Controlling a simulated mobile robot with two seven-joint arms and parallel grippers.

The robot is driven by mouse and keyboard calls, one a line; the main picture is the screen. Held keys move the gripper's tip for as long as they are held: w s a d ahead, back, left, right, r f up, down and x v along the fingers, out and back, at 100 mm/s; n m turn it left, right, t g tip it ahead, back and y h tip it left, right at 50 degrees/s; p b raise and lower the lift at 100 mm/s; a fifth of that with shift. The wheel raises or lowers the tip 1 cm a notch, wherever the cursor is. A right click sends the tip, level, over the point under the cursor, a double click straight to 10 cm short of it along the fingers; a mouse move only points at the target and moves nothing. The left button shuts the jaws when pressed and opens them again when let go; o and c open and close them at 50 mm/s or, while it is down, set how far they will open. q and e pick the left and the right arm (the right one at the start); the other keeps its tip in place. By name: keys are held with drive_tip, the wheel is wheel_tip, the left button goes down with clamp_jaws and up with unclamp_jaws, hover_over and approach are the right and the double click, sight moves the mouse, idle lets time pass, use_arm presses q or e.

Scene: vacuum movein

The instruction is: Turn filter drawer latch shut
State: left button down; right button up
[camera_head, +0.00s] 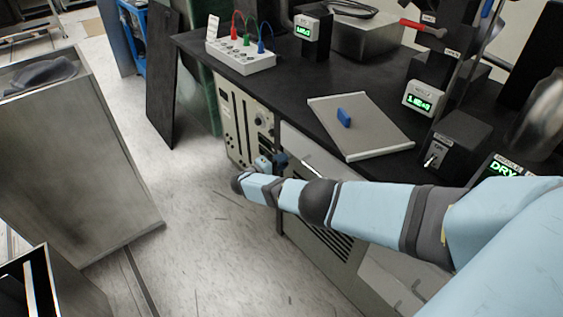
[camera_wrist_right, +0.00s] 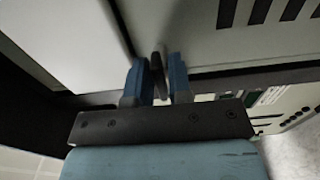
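The latch (camera_wrist_right: 157,68) shows in the right wrist view as a small dark, narrow piece in front of a pale cabinet front, near a panel edge. My right gripper (camera_wrist_right: 158,82) has its two blue fingers on either side of it. The fingers stand a little apart, and I cannot tell whether both touch the latch. In the head view my right gripper (camera_head: 270,162) is at the cabinet front below the black worktop, and the latch cannot be made out there. Which panel is the filter drawer is unclear. My left gripper is not in view.
The black worktop (camera_head: 290,98) carries a grey plate (camera_head: 375,140) with a blue piece (camera_head: 344,118), a white socket box (camera_head: 242,62) and green-lit displays. Vent slots (camera_wrist_right: 258,12) show on the cabinet. A metal bin (camera_head: 75,180) stands at left; the floor between is clear.

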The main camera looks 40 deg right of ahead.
clamp_jaws()
